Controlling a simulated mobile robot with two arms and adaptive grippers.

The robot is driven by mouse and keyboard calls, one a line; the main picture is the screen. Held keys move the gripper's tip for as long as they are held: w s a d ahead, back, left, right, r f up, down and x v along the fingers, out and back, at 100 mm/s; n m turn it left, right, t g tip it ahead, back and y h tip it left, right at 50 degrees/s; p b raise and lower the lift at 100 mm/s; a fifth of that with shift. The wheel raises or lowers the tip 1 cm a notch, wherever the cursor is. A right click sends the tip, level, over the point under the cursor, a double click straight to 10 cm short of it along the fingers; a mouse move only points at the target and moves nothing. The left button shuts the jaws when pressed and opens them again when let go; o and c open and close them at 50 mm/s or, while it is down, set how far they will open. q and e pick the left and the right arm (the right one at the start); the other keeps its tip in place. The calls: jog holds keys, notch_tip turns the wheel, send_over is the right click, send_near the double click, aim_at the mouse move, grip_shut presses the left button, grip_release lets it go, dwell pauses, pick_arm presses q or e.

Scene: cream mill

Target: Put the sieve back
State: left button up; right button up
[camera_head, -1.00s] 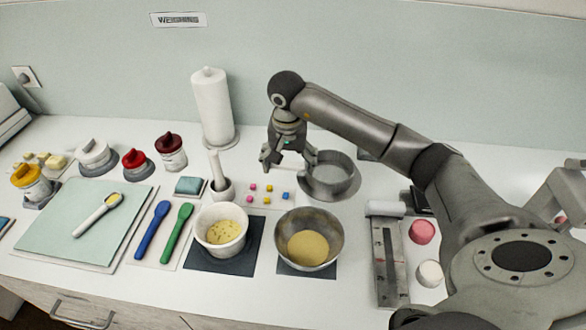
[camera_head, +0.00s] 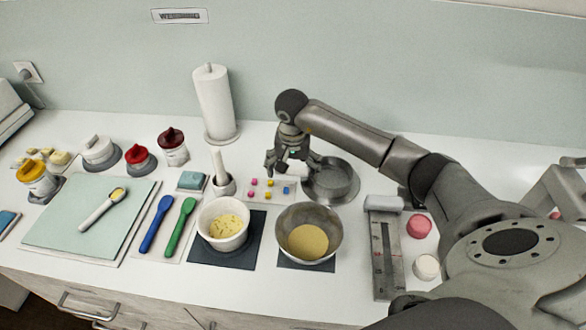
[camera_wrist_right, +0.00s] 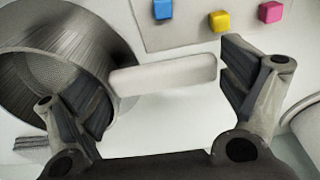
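The sieve (camera_head: 334,178) is a round grey metal ring with a mesh bottom, over a grey disc at the back of the bench, right of the middle. It also shows at the left of the right wrist view (camera_wrist_right: 40,75), with its pale handle (camera_wrist_right: 165,76) reaching across between my fingers. My right gripper (camera_head: 294,165) is just left of the ring, low above the bench. In the wrist view my right gripper (camera_wrist_right: 165,105) has its fingers wide apart, with no visible grip on the handle. My left gripper is not in view.
A metal bowl (camera_head: 308,210) of yellow powder and a white mortar (camera_head: 222,240) stand in front. A card of coloured cubes (camera_head: 262,180) lies left of my gripper. A paper roll (camera_head: 214,100) stands behind. A ruler-like scale (camera_head: 384,255) lies to the right.

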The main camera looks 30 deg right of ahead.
jog(key=shift+r, duration=0.15)
jog(key=shift+r, duration=0.25)
notch_tip(320, 180, up, 11)
jog(key=s+a+b, duration=0.1)
jog(key=b, duration=0.2)
jog(key=shift+s+r, duration=0.15)
jog(key=shift+r, duration=0.05)
dwell(0.4)
